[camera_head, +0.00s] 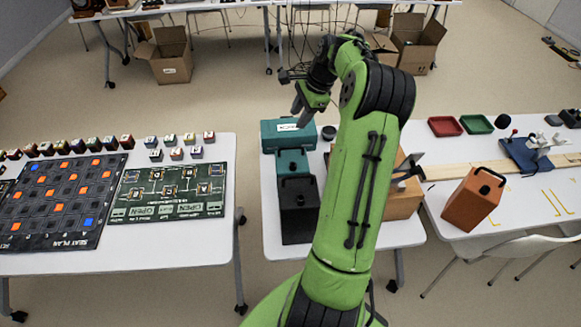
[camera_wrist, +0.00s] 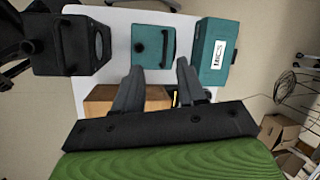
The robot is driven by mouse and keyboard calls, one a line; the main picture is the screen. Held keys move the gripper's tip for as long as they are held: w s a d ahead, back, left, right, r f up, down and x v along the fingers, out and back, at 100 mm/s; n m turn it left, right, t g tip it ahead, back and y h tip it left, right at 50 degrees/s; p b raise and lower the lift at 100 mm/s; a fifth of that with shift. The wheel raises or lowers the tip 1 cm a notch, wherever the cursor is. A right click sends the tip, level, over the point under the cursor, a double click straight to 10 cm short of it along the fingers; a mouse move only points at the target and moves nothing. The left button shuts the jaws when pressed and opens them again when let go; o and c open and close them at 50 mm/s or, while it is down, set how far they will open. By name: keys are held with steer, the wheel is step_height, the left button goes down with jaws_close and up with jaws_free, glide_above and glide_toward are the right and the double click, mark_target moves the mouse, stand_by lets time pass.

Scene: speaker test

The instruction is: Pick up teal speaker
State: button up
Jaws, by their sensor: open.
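The teal speaker (camera_head: 292,163) stands on the middle white table, between a larger teal box and a black speaker. It has a dark handle on its top. In the wrist view the teal speaker (camera_wrist: 153,42) lies just beyond my fingertips, with its handle toward its right side. My gripper (camera_head: 299,117) is above the table's far end, over the teal box area in the head view. In the wrist view my gripper (camera_wrist: 159,66) has its two fingers spread apart, with nothing between them. The speaker's lower part is hidden in both views.
The teal box (camera_head: 288,134) with a white label is close behind the speaker. The black speaker (camera_head: 298,210) is close in front. An orange-brown box (camera_head: 402,204) stands to the right, partly behind my arm. A small dark round object (camera_head: 328,132) sits beside the teal box.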

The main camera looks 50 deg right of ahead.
steer(key=s+d+f+m, duration=0.2)
steer(key=s+d+m, duration=0.1)
steer(key=d, duration=0.2)
glide_above(295, 148)
steer(key=s+d, duration=0.1)
steer(key=s, duration=0.1)
steer(key=shift+t, duration=0.4)
step_height(295, 148, down, 10)
steer(key=shift+d+r+b, duration=0.15)
steer(key=shift+r+b, duration=0.05)
steer(key=shift+b, duration=0.15)
steer(key=x, duration=0.5)
steer(key=shift+w+a+f, duration=0.2)
steer(key=shift+w+f, duration=0.05)
steer(key=shift+s, duration=0.1)
jaws_close()
steer(key=shift+r, duration=0.15)
